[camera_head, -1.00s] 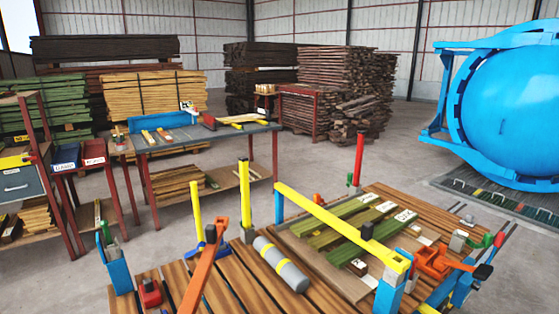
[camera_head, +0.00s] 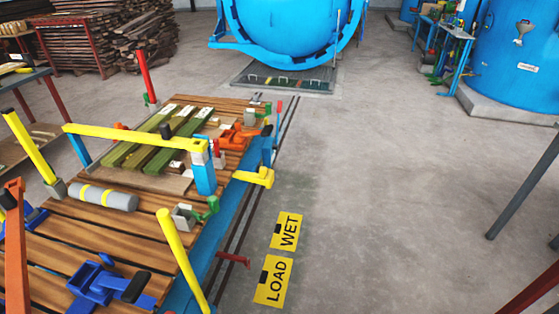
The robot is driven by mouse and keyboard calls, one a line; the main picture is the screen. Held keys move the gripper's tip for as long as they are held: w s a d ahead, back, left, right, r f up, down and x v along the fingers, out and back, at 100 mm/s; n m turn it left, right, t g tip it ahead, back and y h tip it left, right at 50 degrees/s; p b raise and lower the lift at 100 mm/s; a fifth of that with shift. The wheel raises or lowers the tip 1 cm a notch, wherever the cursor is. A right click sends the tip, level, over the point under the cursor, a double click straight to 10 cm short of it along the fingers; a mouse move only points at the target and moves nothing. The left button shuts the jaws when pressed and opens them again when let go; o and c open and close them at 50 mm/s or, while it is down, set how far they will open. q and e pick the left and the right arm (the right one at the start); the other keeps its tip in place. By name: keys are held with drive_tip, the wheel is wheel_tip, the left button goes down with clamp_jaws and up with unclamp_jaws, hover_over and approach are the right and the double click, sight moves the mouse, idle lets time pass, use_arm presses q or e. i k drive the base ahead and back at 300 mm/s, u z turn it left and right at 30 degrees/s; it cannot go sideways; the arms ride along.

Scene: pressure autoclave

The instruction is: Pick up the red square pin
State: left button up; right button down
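No object is clearly recognisable as the red square pin. A short dark-red bar (camera_head: 233,260) sticks out low beside the cart's right side, above the floor; its cross-section is too small to tell. A taller red post (camera_head: 146,76) stands upright at the cart's far left corner. The wooden-decked cart (camera_head: 60,236) fills the lower left. Neither of my grippers is in view.
Yellow posts, a yellow bar (camera_head: 130,137), a grey roll (camera_head: 105,198) and a blue clamp (camera_head: 100,285) are on the cart. Yellow floor signs (camera_head: 273,282) lie beside rails. A blue autoclave (camera_head: 290,30) stands behind. Open floor lies right; a grey pole (camera_head: 524,185) slants there.

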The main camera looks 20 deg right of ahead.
sight(215, 141)
drive_tip(key=z, duration=1.25)
drive_tip(key=i, duration=1.15)
drive_tip(key=u, duration=1)
drive_tip(key=i, duration=0.55)
drive_tip(key=u, duration=0.6)
